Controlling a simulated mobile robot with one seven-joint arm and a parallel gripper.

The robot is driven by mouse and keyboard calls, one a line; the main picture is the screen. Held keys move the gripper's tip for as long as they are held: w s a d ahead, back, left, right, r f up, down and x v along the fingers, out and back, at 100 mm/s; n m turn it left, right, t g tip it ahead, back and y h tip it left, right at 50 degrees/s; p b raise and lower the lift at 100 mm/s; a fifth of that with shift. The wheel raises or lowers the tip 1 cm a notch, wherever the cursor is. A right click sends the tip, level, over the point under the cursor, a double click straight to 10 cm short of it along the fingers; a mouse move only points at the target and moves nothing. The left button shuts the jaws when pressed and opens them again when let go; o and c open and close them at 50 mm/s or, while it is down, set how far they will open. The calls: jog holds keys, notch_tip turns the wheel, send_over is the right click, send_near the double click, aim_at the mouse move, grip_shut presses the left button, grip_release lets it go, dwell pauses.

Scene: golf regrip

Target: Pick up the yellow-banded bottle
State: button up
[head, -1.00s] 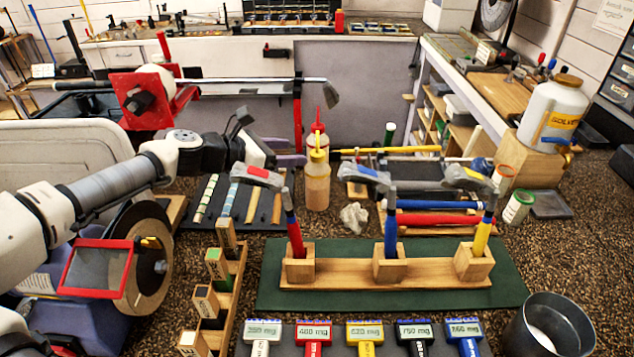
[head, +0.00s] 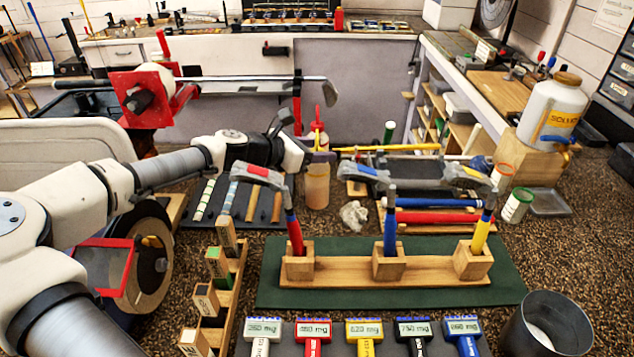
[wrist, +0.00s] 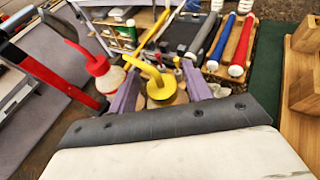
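The yellow-banded bottle (head: 317,190) stands upright on the bench, with an amber body. Its yellow cap is hidden behind my gripper in the head view. In the wrist view its yellow cap and bent nozzle (wrist: 159,88) show between my purple fingers. My gripper (head: 318,157) is at the height of the bottle's top. In the wrist view my gripper (wrist: 162,70) is open, one finger on each side of the cap, with gaps visible. Whether a finger touches the bottle I cannot tell.
A red-capped bottle (head: 317,138) stands just behind; it is left of the fingers in the wrist view (wrist: 105,75). A crumpled rag (head: 353,215) lies right of the bottle. Tool mats (head: 265,190) lie left.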

grip_shut()
jog(key=shift+r, duration=0.15)
notch_tip(320, 180, up, 20)
jog(key=b, duration=0.5)
dwell(0.4)
